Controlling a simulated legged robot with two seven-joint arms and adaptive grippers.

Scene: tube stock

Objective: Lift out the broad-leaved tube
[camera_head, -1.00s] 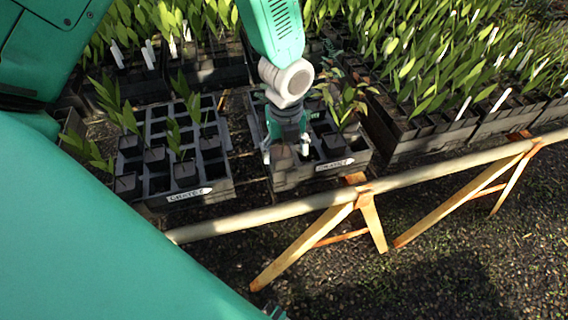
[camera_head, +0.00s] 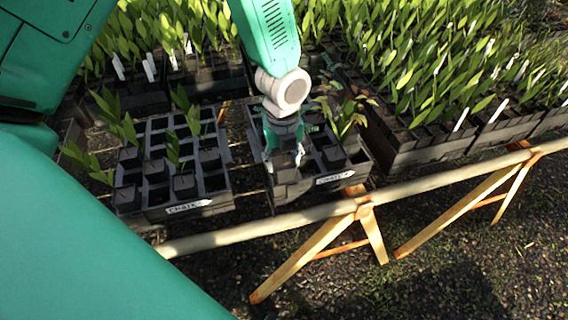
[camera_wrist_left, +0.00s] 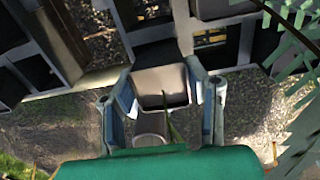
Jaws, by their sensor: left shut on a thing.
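My left gripper (camera_head: 285,160) is at the front left corner of the right-hand crate (camera_head: 340,178). It is shut on a dark square tube (camera_head: 286,184), whose pale inside shows between the fingers in the left wrist view (camera_wrist_left: 160,85). A green leaf (camera_wrist_left: 172,128) shows there near the gripper's base; most of this tube's plant is hidden. I cannot tell how far the tube is above its cell. A leafy plant with reddish tips (camera_head: 343,120) stands in the same crate, right of the gripper. My right gripper is not in view.
A left-hand crate (camera_head: 205,205) holds several planted tubes and empty cells. Dense trays of seedlings (camera_head: 430,155) with white tags fill the back and right. A pale rail (camera_head: 410,188) with wooden trestle legs (camera_head: 305,258) runs along the front, above dark gravel.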

